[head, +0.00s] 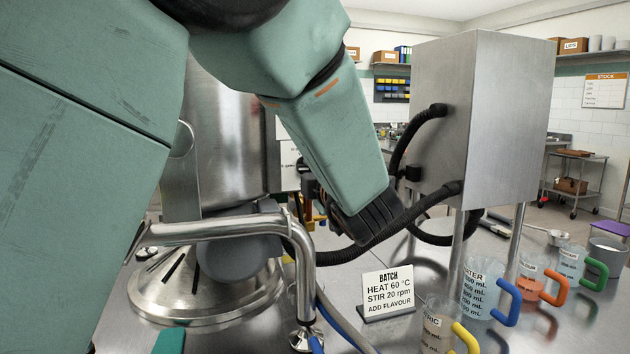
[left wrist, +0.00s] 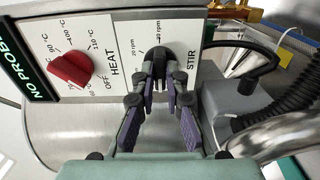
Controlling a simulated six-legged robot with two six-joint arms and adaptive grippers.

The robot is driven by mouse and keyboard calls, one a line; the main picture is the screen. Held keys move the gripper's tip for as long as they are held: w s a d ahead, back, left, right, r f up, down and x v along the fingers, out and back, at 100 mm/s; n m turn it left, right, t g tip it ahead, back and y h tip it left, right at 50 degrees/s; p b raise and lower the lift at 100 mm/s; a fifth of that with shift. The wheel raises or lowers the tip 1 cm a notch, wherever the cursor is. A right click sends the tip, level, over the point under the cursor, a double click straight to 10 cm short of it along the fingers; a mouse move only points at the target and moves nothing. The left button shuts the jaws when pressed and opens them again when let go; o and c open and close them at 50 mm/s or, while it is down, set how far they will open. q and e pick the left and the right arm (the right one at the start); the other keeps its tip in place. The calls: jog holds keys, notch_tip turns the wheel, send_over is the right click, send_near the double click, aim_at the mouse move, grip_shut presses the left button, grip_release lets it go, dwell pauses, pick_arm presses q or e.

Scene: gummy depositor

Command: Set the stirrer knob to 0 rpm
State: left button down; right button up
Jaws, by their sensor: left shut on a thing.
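In the left wrist view the black stirrer knob (left wrist: 156,50) sits on the white control panel (left wrist: 110,22) beside the word STIR, with 20 rpm and 40 rpm marks near it. My left gripper (left wrist: 158,75) is shut on this knob, with one finger on each side. The fingers hide part of the knob and dial, and I cannot read its exact setting. In the head view my left arm covers most of the panel, and the knob is hidden. My right gripper is not in view.
A red HEAT knob (left wrist: 71,69) is left of the stirrer knob. In the head view a steel pipe (head: 225,230) and black hoses (head: 400,225) run close to my left wrist. A batch card (head: 388,291) and several measuring jugs (head: 488,290) stand on the steel bench at right.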

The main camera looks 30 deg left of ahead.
pick_arm(q)
jog(key=shift+s+f, duration=0.1)
jog(key=shift+f, duration=0.05)
dwell(0.3)
jog(key=c, duration=1.8)
grip_release()
jog(key=o, duration=0.4)
jog(key=shift+s, duration=0.2)
jog(key=shift+w, duration=0.15)
jog(key=shift+w, duration=0.1)
